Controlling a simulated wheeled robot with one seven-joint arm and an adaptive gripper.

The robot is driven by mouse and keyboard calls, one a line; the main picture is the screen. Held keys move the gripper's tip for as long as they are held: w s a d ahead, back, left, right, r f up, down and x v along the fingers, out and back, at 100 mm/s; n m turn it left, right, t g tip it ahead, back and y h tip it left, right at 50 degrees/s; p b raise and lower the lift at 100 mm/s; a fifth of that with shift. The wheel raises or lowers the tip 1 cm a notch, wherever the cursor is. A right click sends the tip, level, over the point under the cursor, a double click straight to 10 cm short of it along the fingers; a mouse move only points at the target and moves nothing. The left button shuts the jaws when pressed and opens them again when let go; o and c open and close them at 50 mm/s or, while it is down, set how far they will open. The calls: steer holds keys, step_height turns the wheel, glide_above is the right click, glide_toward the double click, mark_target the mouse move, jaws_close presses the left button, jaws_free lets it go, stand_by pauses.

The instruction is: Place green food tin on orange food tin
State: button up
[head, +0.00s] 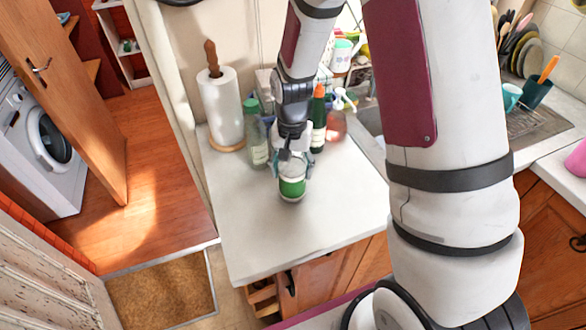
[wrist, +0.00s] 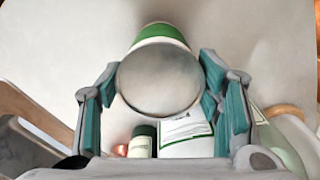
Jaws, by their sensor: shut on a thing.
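The green food tin (head: 292,188), white with a green band, is upright between the fingers of my gripper (head: 291,166) above or on the counter; I cannot tell whether its base touches anything. In the wrist view, the round grey lid of the green food tin (wrist: 160,84) faces the camera, with the green band beyond it. The teal finger pads of my gripper (wrist: 161,78) are on either side of the tin, shut on it. I cannot make out an orange food tin in either view.
A paper towel roll (head: 222,108), a clear green-capped bottle (head: 257,140) and a dark bottle with an orange top (head: 319,118) stand behind my gripper. A sink and drainer (head: 515,125) lie right. The counter's front left (head: 250,235) is clear up to its edge.

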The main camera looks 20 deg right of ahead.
steer(key=shift+f, duration=0.3)
steer(key=shift+f, duration=0.1)
steer(key=o, duration=1.6)
steer(key=shift+f, duration=0.1)
